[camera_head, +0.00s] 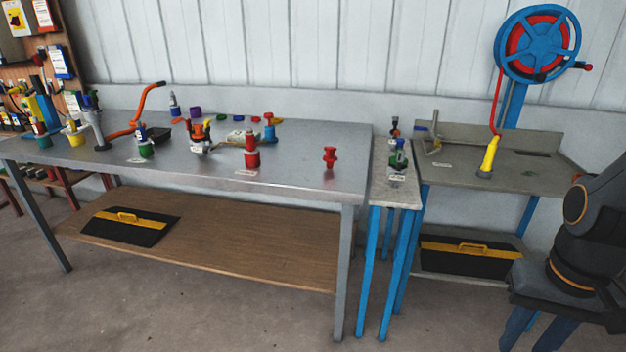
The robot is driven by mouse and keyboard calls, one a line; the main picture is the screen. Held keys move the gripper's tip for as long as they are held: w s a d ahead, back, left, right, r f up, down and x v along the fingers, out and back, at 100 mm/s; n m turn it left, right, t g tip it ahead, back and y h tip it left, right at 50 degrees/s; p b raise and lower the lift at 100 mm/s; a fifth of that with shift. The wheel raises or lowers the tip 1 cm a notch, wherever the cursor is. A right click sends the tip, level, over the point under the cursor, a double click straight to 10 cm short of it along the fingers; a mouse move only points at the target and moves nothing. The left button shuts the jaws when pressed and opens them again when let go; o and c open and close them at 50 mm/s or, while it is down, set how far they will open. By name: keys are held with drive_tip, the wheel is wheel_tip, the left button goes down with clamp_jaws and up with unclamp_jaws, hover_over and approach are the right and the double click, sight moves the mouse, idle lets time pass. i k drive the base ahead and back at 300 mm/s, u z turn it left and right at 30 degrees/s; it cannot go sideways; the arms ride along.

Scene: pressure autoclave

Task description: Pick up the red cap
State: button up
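A small red piece (329,157) with a wide top and a narrow waist stands upright and alone near the right end of the long metal table (320,187); it may be the red cap. A taller red fitting (252,158) with a grey tip stands to its left, behind a white label. A blue fitting (269,131) with a red top stands farther back. I cannot tell for certain which red piece is the cap. My gripper is not in view; only part of my dark arm with orange rings shows at the right edge, well away from these pieces.
Several coloured fittings and an orange curved handle (137,118) crowd the table's left and middle. A narrow side table (405,188) holds a green fitting (397,158). Floor in front is clear.

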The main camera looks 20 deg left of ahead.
sight(330, 158)
drive_tip(key=k, duration=0.55)
drive_tip(key=u, duration=1.35)
drive_tip(key=i, duration=2.2)
